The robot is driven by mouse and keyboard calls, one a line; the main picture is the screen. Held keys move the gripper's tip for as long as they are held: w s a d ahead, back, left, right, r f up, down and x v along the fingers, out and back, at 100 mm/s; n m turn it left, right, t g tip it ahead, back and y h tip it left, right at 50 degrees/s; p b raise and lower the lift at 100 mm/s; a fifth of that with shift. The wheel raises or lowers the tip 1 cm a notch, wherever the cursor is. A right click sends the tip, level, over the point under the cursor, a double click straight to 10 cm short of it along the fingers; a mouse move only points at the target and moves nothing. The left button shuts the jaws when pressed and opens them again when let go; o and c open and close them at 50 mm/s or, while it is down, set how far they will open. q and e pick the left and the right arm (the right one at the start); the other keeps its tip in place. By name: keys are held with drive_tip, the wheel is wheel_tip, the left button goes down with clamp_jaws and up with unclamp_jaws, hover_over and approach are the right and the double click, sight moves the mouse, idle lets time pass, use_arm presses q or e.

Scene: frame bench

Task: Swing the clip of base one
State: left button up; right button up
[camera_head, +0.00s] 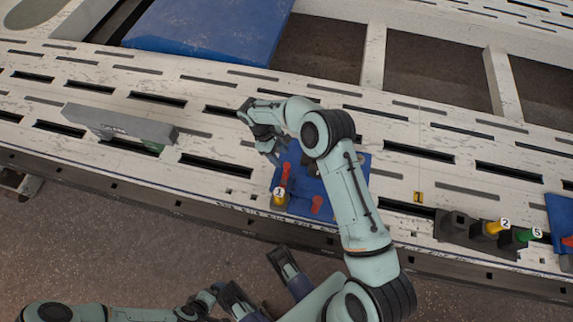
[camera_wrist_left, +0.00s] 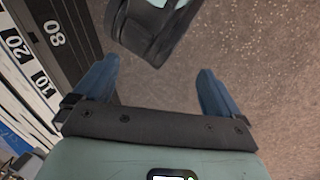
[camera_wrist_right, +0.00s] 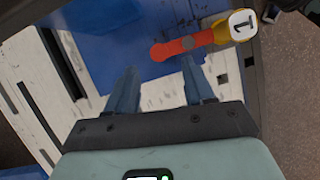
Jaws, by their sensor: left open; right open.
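Base one is a blue plate (camera_head: 328,190) on the slotted bench, with a yellow post carrying a white tag "1" (camera_head: 278,191). Its red clip (camera_head: 286,172) also shows in the right wrist view (camera_wrist_right: 180,46), reaching sideways from the yellow post. A second red piece (camera_head: 316,204) is on the plate. My right gripper (camera_head: 268,148) is open and empty over the plate's far left edge. In the right wrist view its fingers (camera_wrist_right: 160,77) are apart, just short of the clip. My left gripper (camera_wrist_left: 155,80) is open and empty above the floor, off the bench's front.
A grey bar (camera_head: 120,124) lies on the bench at left. A dark block with yellow post 2 (camera_head: 491,228) and green post 5 (camera_head: 528,236) stands at right. A large blue panel (camera_head: 210,30) lies at the back. My right forearm crosses over the plate's right side.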

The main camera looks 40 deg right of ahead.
sight(286, 165)
drive_tip(key=x, duration=0.7)
drive_tip(key=shift+d+f+b, duration=0.1)
drive_tip(key=shift+f+b, duration=0.05)
drive_tip(key=shift+b, duration=0.2)
clamp_jaws()
